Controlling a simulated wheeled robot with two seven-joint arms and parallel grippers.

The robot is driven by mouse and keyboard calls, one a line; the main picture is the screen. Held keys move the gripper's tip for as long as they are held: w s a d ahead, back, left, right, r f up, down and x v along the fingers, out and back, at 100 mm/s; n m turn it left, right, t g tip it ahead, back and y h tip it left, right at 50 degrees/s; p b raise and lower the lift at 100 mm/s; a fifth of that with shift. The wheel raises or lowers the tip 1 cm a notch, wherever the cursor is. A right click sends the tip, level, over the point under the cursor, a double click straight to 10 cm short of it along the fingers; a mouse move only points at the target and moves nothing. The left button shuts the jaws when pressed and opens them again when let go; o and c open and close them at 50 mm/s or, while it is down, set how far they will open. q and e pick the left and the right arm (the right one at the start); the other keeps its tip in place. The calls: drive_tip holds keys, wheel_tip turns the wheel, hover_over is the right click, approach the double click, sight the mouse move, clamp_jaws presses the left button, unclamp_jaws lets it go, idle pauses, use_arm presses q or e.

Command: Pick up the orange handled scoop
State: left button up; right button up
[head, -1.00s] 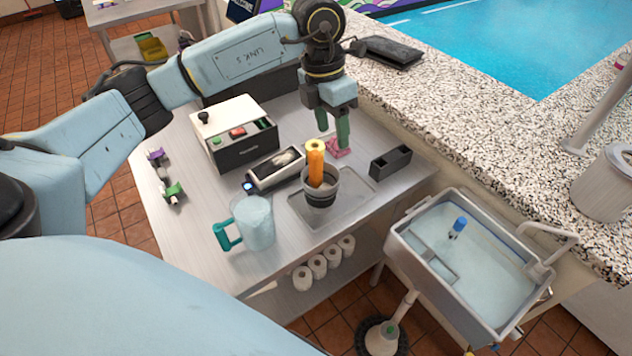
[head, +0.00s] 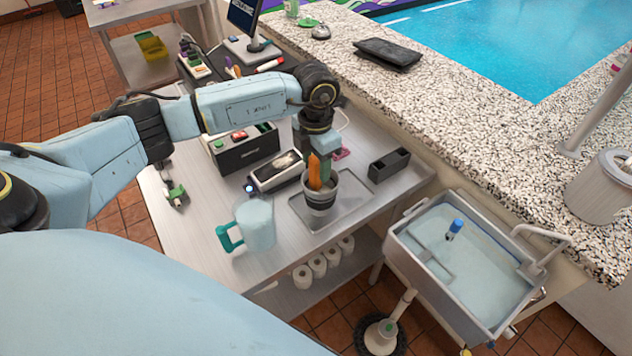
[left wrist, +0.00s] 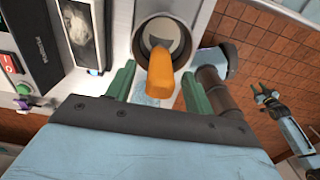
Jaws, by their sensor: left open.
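The orange handled scoop (head: 314,172) stands handle up in a grey cup (head: 320,196) on a metal tray. In the left wrist view its orange handle (left wrist: 160,72) rises between the two green fingers of my left gripper (left wrist: 155,88), with gaps on both sides. The gripper is open and around the handle. The cup's rim (left wrist: 161,26) shows just beyond. In the head view the left gripper (head: 320,168) is right at the handle, and one green finger shows beside it.
A teal-handled pitcher (head: 256,222) stands left of the cup. A black two-slot holder (head: 389,165) is to the right. A sink (head: 465,262) lies at the lower right.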

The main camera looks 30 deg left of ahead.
use_arm(q)
wheel_tip(320, 180, down, 2)
drive_tip(key=shift+f, duration=0.1)
clamp_jaws()
idle(0.4)
drive_tip(key=shift+r, duration=0.2)
wheel_tip(320, 180, up, 18)
drive_tip(key=b, duration=0.2)
drive_tip(key=shift+f, duration=0.1)
